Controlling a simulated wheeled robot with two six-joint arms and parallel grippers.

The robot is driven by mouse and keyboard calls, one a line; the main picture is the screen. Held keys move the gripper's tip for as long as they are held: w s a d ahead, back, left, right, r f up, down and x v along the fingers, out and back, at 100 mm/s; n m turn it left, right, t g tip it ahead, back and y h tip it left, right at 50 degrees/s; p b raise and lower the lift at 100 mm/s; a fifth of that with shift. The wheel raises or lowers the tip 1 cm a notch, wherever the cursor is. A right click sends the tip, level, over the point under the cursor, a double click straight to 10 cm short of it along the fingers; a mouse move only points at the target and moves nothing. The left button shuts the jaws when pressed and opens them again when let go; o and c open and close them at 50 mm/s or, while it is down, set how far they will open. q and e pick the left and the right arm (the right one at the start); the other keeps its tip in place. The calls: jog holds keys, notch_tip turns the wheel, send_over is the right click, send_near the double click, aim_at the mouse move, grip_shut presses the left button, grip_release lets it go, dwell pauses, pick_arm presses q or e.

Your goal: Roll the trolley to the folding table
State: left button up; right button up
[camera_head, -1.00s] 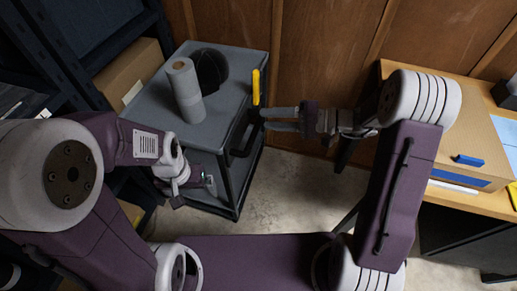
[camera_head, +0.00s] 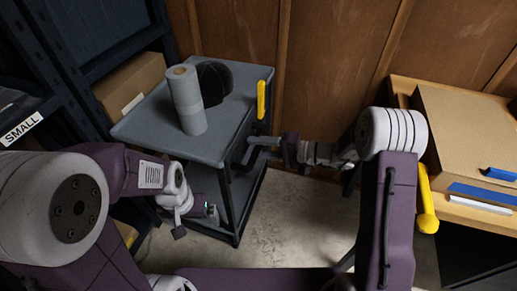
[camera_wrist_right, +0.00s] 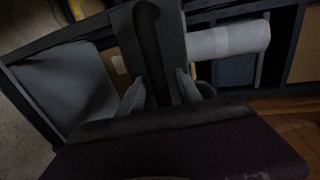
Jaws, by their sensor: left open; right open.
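The grey trolley (camera_head: 232,112) stands at the left centre, against the wood wall. Its dark handle (camera_head: 243,153) is on the right side. My right gripper (camera_head: 254,151) is open at this handle. In the right wrist view the dark handle bar (camera_wrist_right: 152,45) runs between the spread fingers (camera_wrist_right: 158,92); I cannot tell if they touch it. My left gripper (camera_head: 205,212) is low at the trolley's front side; its fingertips are not clear. The wood-topped table (camera_head: 403,87), likely the folding table, stands at the right, apart from the trolley.
A grey paper roll (camera_head: 186,98) and a black round item (camera_head: 214,82) are on the trolley top. A dark shelf (camera_head: 75,55) with a cardboard box (camera_head: 130,83) flanks it on the left. A large flat box (camera_head: 462,135) lies on the table. Concrete floor (camera_head: 290,215) is clear between.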

grip_shut()
dwell(1.4)
